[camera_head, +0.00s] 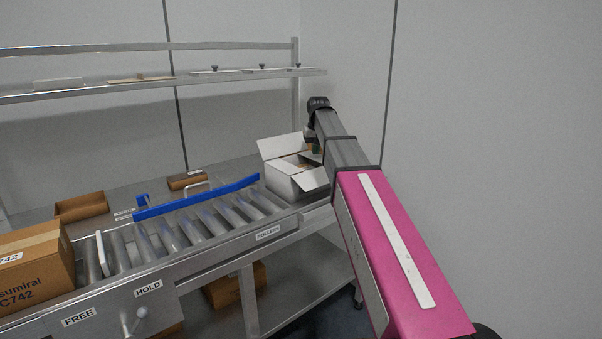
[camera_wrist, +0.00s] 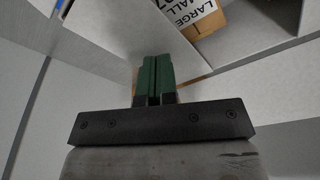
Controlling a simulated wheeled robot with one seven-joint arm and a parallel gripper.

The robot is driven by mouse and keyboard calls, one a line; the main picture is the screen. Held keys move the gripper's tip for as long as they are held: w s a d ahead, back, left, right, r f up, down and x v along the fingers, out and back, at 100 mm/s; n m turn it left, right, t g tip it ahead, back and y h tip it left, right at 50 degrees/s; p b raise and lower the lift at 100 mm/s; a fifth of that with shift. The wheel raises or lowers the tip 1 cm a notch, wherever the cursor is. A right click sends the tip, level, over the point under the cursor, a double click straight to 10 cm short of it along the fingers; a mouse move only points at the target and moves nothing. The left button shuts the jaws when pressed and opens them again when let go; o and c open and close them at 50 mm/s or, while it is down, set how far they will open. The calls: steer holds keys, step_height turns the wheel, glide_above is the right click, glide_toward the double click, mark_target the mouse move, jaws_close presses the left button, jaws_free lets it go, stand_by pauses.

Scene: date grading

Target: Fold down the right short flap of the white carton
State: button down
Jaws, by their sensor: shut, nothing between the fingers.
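The white carton (camera_head: 285,182) stands at the right end of the roller conveyor in the head view, with flaps standing up or out around its open top. Its white panels (camera_wrist: 125,28) fill much of the wrist view; which flap each one is, I cannot tell. Inside shows a brown piece with a printed label (camera_wrist: 195,12). My gripper (camera_wrist: 155,62) has its green fingers shut together and empty, close to the carton's panels; contact is unclear. In the head view my gripper (camera_head: 317,148) is at the carton's right side, mostly hidden by my arm, which also covers part of that side.
A blue rail (camera_head: 195,196) runs along the rollers (camera_head: 205,223). A labelled brown carton (camera_head: 35,268) sits at the left end. Open brown trays (camera_head: 80,207) lie behind the conveyor. A shelf (camera_head: 130,87) runs along the back, and a wall is close on the right.

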step_height(320, 180, up, 10)
stand_by(0.7)
